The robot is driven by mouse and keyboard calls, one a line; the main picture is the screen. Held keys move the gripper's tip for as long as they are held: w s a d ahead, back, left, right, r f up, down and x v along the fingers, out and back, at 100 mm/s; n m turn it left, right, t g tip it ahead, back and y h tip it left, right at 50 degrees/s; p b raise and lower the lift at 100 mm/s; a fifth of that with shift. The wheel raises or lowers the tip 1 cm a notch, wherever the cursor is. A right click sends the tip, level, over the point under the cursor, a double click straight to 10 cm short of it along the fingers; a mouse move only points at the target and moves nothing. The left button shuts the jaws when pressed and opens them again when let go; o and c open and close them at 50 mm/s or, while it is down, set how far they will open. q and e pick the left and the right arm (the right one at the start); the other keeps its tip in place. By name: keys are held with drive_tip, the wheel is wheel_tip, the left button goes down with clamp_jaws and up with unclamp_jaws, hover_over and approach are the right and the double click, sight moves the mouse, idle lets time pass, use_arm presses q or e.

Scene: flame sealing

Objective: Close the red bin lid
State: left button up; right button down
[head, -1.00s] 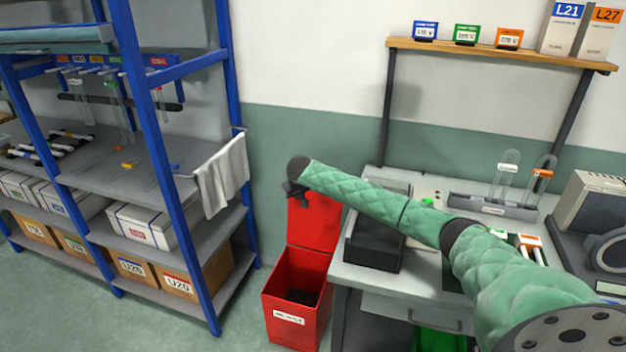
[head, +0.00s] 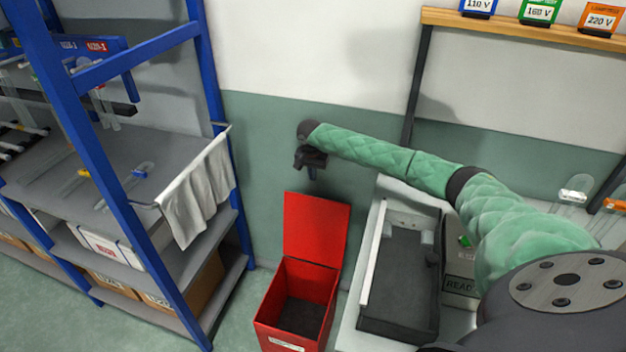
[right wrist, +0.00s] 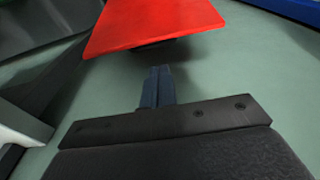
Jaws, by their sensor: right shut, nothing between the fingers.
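The red bin (head: 286,310) stands on the floor between the shelf rack and the workbench. Its red lid (head: 316,229) is open and stands upright at the back, near the green wall. My right gripper (head: 311,171) is shut and empty, above the lid's upper edge in the head view. In the right wrist view the shut fingers (right wrist: 157,76) point toward the red lid (right wrist: 152,22), which shows as a flat panel at the top. I cannot tell whether they touch it; a gap seems to show. My left gripper is not in view.
A blue-framed shelf rack (head: 212,75) with a hanging grey cloth (head: 200,193) is left of the bin. The workbench with a dark tray (head: 402,275) is close on the right. The wall is behind the lid.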

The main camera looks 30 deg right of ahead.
use_arm(q)
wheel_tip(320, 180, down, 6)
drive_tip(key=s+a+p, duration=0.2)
drive_tip(key=p, duration=0.1)
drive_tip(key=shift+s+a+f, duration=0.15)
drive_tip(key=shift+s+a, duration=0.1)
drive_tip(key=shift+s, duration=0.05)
use_arm(e)
wheel_tip(320, 180, down, 10)
drive_tip(key=d, duration=0.1)
drive_tip(key=shift+w, duration=0.4)
drive_tip(key=shift+d+r, duration=0.1)
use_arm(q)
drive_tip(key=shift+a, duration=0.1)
